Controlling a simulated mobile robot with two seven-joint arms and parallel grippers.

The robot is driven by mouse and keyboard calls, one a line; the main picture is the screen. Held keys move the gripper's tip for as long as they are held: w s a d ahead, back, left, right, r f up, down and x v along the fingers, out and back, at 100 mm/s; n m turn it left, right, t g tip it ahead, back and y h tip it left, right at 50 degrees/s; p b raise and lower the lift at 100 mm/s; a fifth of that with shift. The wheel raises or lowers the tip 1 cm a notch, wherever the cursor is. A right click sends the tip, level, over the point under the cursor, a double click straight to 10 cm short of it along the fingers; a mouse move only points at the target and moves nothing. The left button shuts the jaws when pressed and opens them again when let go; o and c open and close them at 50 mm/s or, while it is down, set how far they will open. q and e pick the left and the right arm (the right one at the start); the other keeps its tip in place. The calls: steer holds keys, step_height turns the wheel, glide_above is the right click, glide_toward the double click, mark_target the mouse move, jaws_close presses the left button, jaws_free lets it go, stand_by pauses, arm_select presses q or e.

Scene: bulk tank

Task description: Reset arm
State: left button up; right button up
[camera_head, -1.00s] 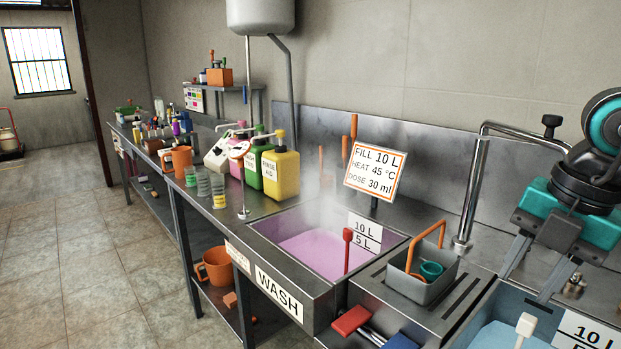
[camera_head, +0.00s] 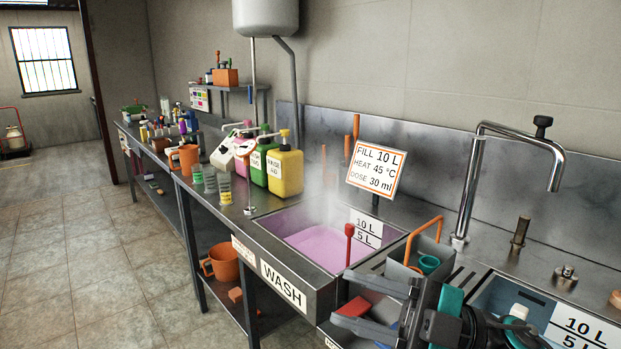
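My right gripper (camera_head: 342,299) is at the lower right of the head view, low in front of the sinks. Its two grey fingers point left and stand apart, with nothing held between them. Its black and teal body (camera_head: 455,320) covers part of the drain ledge and the near edge of the right sink. A red block (camera_head: 354,307) shows between the fingers; whether they touch it I cannot tell. My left gripper is not in view.
The WASH sink (camera_head: 325,245) holds steaming pink liquid. A grey caddy (camera_head: 402,250) with an orange handle stands beside it. A curved tap (camera_head: 468,185) rises behind the right sink (camera_head: 490,297). Bottles, including a yellow one (camera_head: 285,172), stand left.

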steer(key=w+d+f+m+t+h, duration=0.2)
steer(key=d+f+m+t+h, duration=0.2)
steer(key=f+m+t+h, duration=0.5)
steer(key=w+d+f+m+t+h, duration=0.2)
steer(key=d+f+m+t+h, duration=0.35)
steer(key=m, duration=0.55)
steer(key=s+d+f+m+g+h, duration=0.1)
steer(key=s+f+m+g+h, duration=0.1)
steer(key=s+f, duration=0.4)
steer(key=s+d+f+m+g+h, duration=0.1)
steer(key=s+f, duration=0.5)
steer(key=f, duration=0.8)
steer(key=m+g+h, duration=0.1)
steer(key=g+h, duration=0.1)
steer(key=g, duration=0.1)
steer(key=shift+s+d+f+p, duration=0.15)
steer(key=shift+s+f+p, duration=0.05)
steer(key=shift+p, duration=0.2)
